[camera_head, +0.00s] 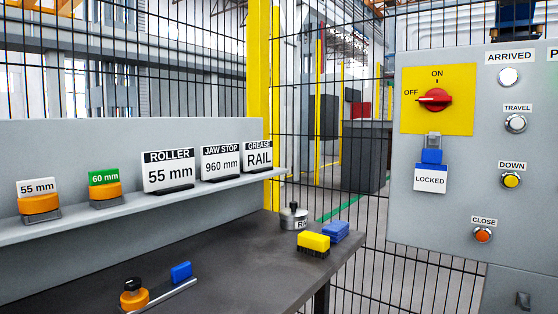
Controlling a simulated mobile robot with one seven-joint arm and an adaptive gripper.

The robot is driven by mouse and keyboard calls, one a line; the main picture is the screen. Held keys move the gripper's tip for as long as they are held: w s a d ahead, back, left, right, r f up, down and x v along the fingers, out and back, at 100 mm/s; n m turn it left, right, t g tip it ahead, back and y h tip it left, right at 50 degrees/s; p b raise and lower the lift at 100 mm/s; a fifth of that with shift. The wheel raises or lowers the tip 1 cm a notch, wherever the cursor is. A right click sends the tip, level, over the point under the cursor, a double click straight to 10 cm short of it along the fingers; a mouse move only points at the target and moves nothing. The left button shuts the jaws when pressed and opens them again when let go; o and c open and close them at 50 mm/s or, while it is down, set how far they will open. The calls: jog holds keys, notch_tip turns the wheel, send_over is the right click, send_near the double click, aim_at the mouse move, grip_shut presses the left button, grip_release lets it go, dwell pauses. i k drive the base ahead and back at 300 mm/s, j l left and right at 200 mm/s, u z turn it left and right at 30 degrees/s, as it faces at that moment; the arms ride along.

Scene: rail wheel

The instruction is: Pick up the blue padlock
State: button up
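A small blue padlock (432,157) hangs on the grey control panel, just under the yellow plate (437,122) with the red OFF/ON switch (434,100). A grey piece, which looks like its shackle, sits above its blue body. A white tag (430,180) reading LOCKED with a blue top edge hangs directly below it. The red switch handle lies level, its pointer toward OFF. My gripper is not in view.
The grey control panel (458,215) has several labelled buttons right of the padlock. A dark table (235,265) holds a yellow brush (313,243), blue blocks (335,231), a round metal can (294,217) and an orange-knobbed tool (134,294). A shelf (120,212) carries signs. Black mesh fencing stands behind.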

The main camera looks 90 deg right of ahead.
aim_at(430, 176)
jog(key=k+j+z, duration=0.1)
jog(key=z, duration=1.5)
jog(key=i+z, duration=0.1)
jog(key=z, duration=1.15)
jog(key=i+j+z, duration=0.1)
jog(key=z, duration=0.55)
jog(key=k+l, duration=0.1)
jog(key=l, duration=0.35)
jog(key=k+l+u, duration=0.1)
jog(key=l, duration=0.35)
